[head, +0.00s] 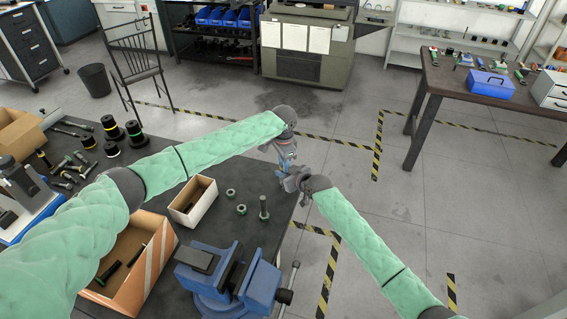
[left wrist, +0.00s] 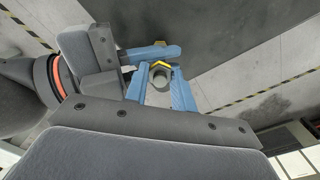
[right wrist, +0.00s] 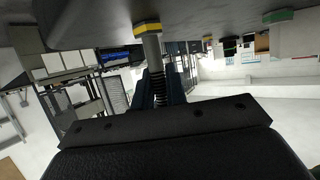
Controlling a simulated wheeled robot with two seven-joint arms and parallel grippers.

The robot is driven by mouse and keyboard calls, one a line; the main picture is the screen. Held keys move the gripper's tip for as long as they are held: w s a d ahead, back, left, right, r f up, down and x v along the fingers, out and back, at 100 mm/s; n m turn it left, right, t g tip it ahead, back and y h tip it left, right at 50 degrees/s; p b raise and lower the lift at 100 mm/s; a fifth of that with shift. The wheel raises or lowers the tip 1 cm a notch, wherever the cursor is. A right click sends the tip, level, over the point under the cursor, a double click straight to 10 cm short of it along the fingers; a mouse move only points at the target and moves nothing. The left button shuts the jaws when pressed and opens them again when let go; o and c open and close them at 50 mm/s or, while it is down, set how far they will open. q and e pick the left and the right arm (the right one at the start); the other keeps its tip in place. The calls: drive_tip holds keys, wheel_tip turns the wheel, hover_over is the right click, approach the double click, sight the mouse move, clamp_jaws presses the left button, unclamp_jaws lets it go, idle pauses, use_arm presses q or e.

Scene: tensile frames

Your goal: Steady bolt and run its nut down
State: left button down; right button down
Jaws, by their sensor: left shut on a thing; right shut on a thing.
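In the right wrist view, which shows the scene upside down, a bolt (right wrist: 152,50) has a grey shank, a dark thread and a yellow-banded hex head close to the tabletop. My right gripper (right wrist: 158,80) is shut on the bolt, its fingers on either side of the thread. One right finger lies just beyond. In the head view my left gripper (head: 283,153) and right gripper (head: 299,181) meet and hide the bolt.
On the table (head: 245,170) nearby stand a green-banded bolt (head: 264,208) and two loose nuts (head: 231,193). A blue vise (head: 232,275), a small open box (head: 193,203) and an orange-striped box (head: 140,265) are to the left. Open floor lies beyond the table's right edge.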

use_arm(q)
drive_tip(key=m, duration=0.4)
drive_tip(key=shift+w+a, duration=0.15)
drive_tip(key=c, duration=1.4)
unclamp_jaws()
drive_tip(key=shift+o, duration=1.2)
drive_tip(key=shift+r, duration=2.2)
